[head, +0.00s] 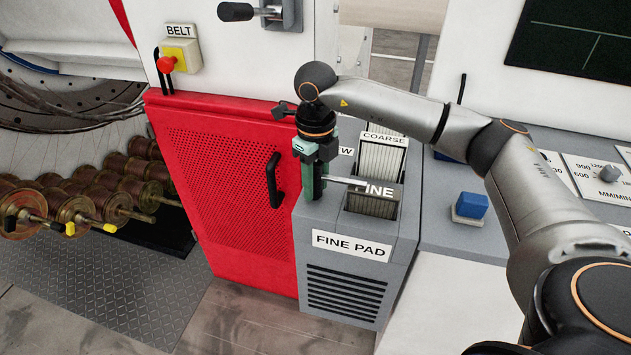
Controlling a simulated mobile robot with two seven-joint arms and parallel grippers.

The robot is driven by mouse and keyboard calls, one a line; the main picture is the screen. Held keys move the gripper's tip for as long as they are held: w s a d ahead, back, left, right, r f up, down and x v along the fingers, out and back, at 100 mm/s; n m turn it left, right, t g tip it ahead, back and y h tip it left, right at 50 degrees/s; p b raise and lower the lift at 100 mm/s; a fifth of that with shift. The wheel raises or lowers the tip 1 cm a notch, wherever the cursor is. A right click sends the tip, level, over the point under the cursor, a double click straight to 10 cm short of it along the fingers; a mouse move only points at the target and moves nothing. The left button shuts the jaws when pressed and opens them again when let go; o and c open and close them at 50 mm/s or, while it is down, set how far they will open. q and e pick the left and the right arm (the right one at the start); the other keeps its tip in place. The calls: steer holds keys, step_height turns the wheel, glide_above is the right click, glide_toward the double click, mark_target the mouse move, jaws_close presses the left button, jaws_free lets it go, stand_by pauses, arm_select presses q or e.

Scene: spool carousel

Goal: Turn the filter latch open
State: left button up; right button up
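A grey filter box labelled FINE PAD (352,245) stands beside the red cabinet. A thin silver bar (345,181), which may be the filter latch, runs across the box top toward the FINE filter. My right gripper (312,182) points down at the box's left top edge, beside the bar's left end. Its green fingers overlap in this view, so I cannot tell whether they are open or grip anything. My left gripper is out of view.
The red perforated cabinet (225,185) has a black handle (273,180). A red BELT button (167,64) and a black-handled lever (236,12) are above. A blue button (470,206) sits on the right console. Several copper spools (75,212) lie left.

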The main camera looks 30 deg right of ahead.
jaws_close()
stand_by(1.0)
